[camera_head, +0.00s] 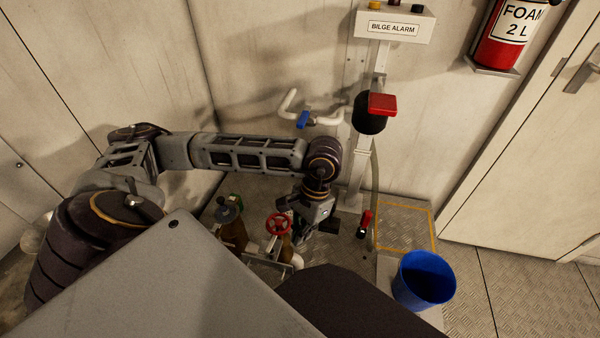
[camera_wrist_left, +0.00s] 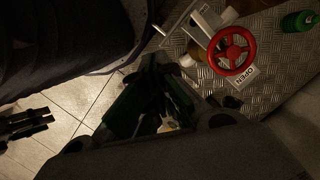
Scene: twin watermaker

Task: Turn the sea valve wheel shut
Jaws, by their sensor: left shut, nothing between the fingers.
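A red spoked valve wheel (camera_head: 279,223) sits on low pipework by the back wall. It also shows whole in the left wrist view (camera_wrist_left: 232,50), with a small white lettered label beside it. I cannot tell from its rim how far it is turned. My left gripper (camera_head: 301,236) points down just right of the wheel in the head view, apart from it. In the wrist view its dark fingers (camera_wrist_left: 161,68) are shut and empty, below and left of the wheel. Dark prongs (camera_wrist_left: 27,124) at the wrist view's left edge may be my right gripper; their state is unclear.
A post with a bilge alarm box (camera_head: 396,25) rises behind. A red-handled lever (camera_head: 364,223) and a blue bucket (camera_head: 424,280) are to the right. A white pipe with blue handle (camera_head: 304,119) is above.

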